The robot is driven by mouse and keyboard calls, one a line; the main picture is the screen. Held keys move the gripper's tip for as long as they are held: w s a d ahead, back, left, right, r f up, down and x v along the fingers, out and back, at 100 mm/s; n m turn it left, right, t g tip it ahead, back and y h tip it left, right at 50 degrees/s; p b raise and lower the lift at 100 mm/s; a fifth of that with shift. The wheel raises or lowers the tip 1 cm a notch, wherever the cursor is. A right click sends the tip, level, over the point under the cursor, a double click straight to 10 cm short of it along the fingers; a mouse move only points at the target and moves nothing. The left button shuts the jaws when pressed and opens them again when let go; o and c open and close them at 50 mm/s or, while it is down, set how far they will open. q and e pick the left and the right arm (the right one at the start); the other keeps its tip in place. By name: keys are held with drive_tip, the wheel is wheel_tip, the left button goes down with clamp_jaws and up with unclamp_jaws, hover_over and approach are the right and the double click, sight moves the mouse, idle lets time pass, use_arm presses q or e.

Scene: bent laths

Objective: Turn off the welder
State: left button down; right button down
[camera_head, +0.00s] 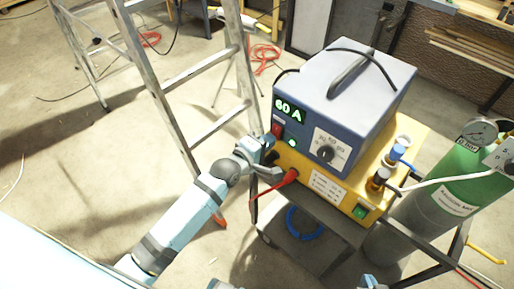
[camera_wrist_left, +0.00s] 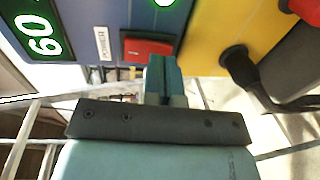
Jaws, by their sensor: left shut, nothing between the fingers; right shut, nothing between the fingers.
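The welder (camera_head: 340,95) is a blue-grey box on a yellow base unit (camera_head: 325,185). Its green display (camera_head: 288,109) is lit and reads 60 A; the display also shows in the left wrist view (camera_wrist_left: 38,37). A red switch (camera_head: 276,130) sits below the display, and it shows larger in the left wrist view (camera_wrist_left: 148,48). My left gripper (camera_head: 268,143) is shut and empty, its fingertips (camera_wrist_left: 165,72) right by the switch's edge; I cannot tell if they touch. My right gripper (camera_head: 370,282) shows only partly at the bottom edge, shut.
A red plug and cable (camera_head: 288,177) stick out of the yellow unit just below my left gripper. A green gas cylinder (camera_head: 450,185) with a gauge stands to the right. A stepladder (camera_head: 200,75) stands behind and left. A green-lit switch (camera_head: 361,211) is on the yellow unit.

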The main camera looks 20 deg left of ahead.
use_arm(q)
drive_tip(key=shift+w+d, duration=0.15)
drive_tip(key=shift+w, duration=0.25)
drive_tip(key=shift+w+d+f+t+b, duration=0.15)
drive_tip(key=shift+f+t+b, duration=0.2)
drive_tip(key=shift+b, duration=0.35)
drive_tip(key=shift+r, duration=0.3)
